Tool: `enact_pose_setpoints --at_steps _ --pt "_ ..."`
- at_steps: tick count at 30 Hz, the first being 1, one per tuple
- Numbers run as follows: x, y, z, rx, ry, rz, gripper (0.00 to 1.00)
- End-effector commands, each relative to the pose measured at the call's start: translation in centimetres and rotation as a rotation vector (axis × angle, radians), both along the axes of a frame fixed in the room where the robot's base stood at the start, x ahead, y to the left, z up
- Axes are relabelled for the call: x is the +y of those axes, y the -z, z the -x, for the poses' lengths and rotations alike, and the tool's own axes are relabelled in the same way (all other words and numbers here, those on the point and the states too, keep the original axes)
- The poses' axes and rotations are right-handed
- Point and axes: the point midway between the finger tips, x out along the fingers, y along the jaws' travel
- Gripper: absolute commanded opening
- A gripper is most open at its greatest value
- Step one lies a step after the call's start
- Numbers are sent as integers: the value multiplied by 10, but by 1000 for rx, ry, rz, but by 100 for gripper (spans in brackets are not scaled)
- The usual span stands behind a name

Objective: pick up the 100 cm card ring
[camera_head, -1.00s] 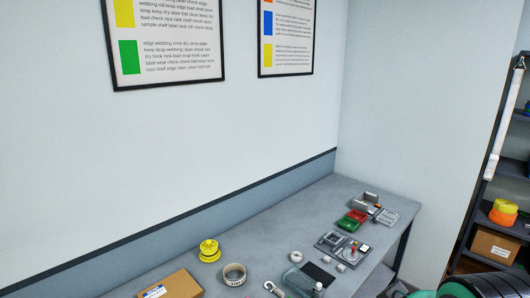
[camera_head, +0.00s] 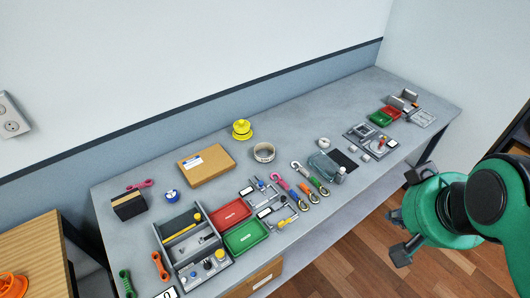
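A short, wide pale ring (camera_head: 264,152) with dark lettering stands on the grey workbench (camera_head: 330,110), near the middle, in the head view. It looks like the card ring, but its lettering is too small to read. It lies flat with its opening upward, and nothing touches it. My gripper (camera_head: 404,214) is at the right, in front of the bench's edge and well apart from the ring. Its dark fingers are spread and nothing shows between them.
A cardboard box (camera_head: 206,165) lies left of the ring and a yellow spool (camera_head: 241,128) stands behind it. Coloured hooks (camera_head: 301,187), a clear container (camera_head: 325,166) and red (camera_head: 229,214) and green (camera_head: 246,237) trays lie in front. A wooden table (camera_head: 35,255) is at the left.

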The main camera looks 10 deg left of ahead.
Motion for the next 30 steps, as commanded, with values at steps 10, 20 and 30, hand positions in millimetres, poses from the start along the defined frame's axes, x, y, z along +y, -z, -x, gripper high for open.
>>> enact_pose_setpoints --at_steps 10,20,30 --pt "0 0 0 0 0 0 16" --pt "0 0 0 0 0 0 24" --pt "4 -14 -22 19 2 -8 24"
